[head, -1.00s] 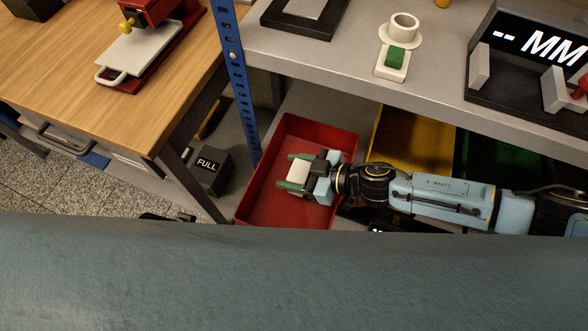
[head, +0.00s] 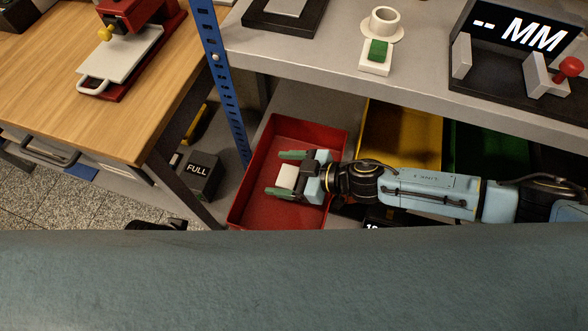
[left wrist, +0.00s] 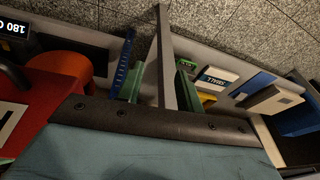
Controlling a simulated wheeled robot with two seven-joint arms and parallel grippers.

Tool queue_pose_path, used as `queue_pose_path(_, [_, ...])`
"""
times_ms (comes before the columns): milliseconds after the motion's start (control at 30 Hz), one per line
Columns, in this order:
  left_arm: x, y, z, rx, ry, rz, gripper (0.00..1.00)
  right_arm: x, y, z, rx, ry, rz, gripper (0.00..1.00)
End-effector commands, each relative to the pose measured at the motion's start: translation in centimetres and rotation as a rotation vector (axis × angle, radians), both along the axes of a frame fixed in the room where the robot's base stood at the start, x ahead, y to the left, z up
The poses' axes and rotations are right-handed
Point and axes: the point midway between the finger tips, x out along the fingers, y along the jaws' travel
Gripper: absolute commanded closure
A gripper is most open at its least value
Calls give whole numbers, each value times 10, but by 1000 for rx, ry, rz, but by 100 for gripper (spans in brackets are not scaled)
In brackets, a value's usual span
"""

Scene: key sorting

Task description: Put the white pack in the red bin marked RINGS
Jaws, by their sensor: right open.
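The white pack (head: 287,176) is a small pale block over the red bin (head: 268,216), within its outline. It lies between the spread green fingers of my right gripper (head: 285,173), which is open with a visible gap beside the pack. I cannot tell whether the pack touches the bin floor. My right arm reaches in from the right, below the upper shelf. The marking of the red bin is not readable here. My left gripper is not in the head view.
A yellow bin (head: 395,135) and a green bin (head: 490,160) stand right of the red bin. A blue post (head: 222,85) rises at the red bin's left. A dark box marked FULL (head: 199,174) stands left of it.

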Motion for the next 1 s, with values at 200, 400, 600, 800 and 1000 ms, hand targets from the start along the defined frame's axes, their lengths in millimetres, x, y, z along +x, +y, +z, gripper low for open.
queue_pose_path(200, [1, 0, 0, -2, -5, 0, 64, -4, -4, -2, -16, 9, -1, 22])
queue_pose_path(400, [-5, 13, -28, 18, 21, 3, 64, -10, -25, 15, -14, 10, -4, 22])
queue_pose_path(600, [-15, 30, -55, 41, 38, 4, 64, -20, -59, 33, -10, 7, -4, 22])
queue_pose_path(800, [-25, 43, -76, 55, 50, 5, 64, -30, -90, 47, -8, 5, -2, 22])
queue_pose_path(1000, [-31, 47, -87, 58, 57, 2, 64, -35, -105, 54, -5, 5, 0, 22])
